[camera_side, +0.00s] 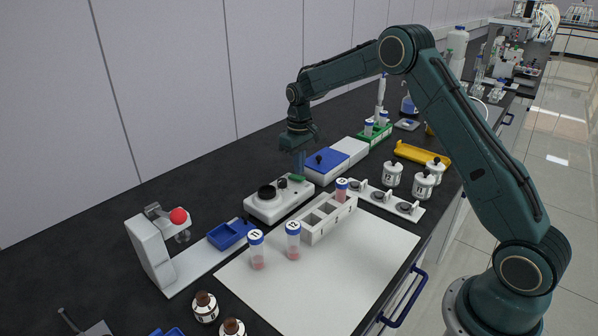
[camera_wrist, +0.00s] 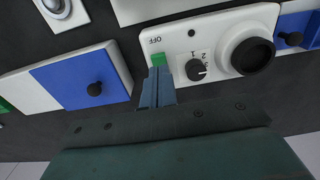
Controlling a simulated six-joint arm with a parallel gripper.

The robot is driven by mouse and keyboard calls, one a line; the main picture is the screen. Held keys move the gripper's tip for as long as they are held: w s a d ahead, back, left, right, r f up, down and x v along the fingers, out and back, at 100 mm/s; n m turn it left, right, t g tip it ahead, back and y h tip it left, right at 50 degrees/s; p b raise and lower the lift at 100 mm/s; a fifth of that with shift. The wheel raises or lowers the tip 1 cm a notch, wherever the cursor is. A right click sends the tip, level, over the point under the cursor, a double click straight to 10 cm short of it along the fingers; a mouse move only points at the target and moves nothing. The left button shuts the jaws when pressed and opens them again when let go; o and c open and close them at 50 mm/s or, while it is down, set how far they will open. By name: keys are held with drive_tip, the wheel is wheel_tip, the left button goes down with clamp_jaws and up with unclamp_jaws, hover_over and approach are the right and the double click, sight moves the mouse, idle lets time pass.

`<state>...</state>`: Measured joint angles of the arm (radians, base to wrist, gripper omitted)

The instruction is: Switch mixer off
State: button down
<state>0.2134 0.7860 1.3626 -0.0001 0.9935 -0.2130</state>
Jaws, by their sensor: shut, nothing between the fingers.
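The mixer (camera_side: 279,201) is a white box with a black round cup (camera_side: 267,192) on top, on the dark bench. In the wrist view the mixer (camera_wrist: 215,37) shows a black dial knob (camera_wrist: 195,69) with numbers, and a green switch (camera_wrist: 158,59) near its corner. The word OFF is printed beyond the switch. My gripper (camera_wrist: 158,75) is shut and empty, its fingertips right at the near edge of the green switch. In the side view my gripper (camera_side: 298,170) points down at the mixer's far end. I cannot tell whether the tips touch the switch.
A blue-topped device (camera_side: 325,161) stands close behind the mixer. A grey rack (camera_side: 323,219) with a tube stands in front. Two capped tubes, T1 (camera_side: 257,250) and T2 (camera_side: 293,240), stand on the white mat (camera_side: 300,290). Several white jars stand at the right.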

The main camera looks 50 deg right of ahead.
sight(299, 177)
drive_tip(key=shift+r, duration=2.6)
drive_tip(key=s+a+r+t, duration=0.1)
drive_tip(key=s+a+r, duration=0.3)
drive_tip(key=s+r, duration=0.4)
drive_tip(key=s+a+r+t, duration=0.2)
drive_tip(key=s+a+r, duration=0.2)
drive_tip(key=s+r, duration=0.45)
drive_tip(key=s+a+f+t, duration=0.1)
drive_tip(key=s+a, duration=0.1)
drive_tip(key=s, duration=0.8)
drive_tip(key=s+a+f+t, duration=0.1)
drive_tip(key=s, duration=0.9)
drive_tip(key=shift+s+a+f+t, duration=0.2)
drive_tip(key=shift+a+t, duration=0.1)
drive_tip(key=shift+a, duration=0.1)
